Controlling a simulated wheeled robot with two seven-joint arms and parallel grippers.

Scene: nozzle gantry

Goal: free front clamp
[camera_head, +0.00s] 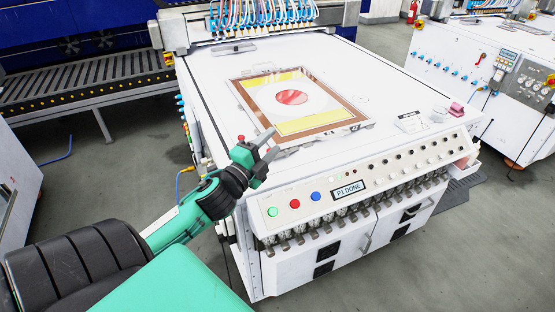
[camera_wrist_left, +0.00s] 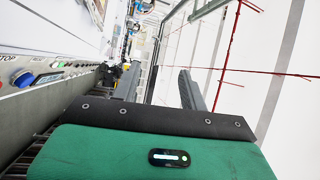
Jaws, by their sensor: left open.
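A printing frame (camera_head: 240,88) with a brown border, yellow bands and a red disc lies on the white table of the machine. A grey strip (camera_head: 325,138) with small dark parts runs along its front edge; this looks like the front clamp, but I cannot tell whether it is shut. My left gripper (camera_head: 272,144) is open and empty, just left of the frame's front left corner, above the table's left front edge. In the left wrist view its two dark fingers (camera_wrist_left: 158,82) stand apart with nothing between them. My right gripper is not in view.
The front panel has green, red and blue (camera_head: 315,196) buttons and a display (camera_head: 348,189) reading "P1 DONE". Coloured hoses (camera_head: 260,15) hang at the back. The white table right of the frame is mostly clear.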

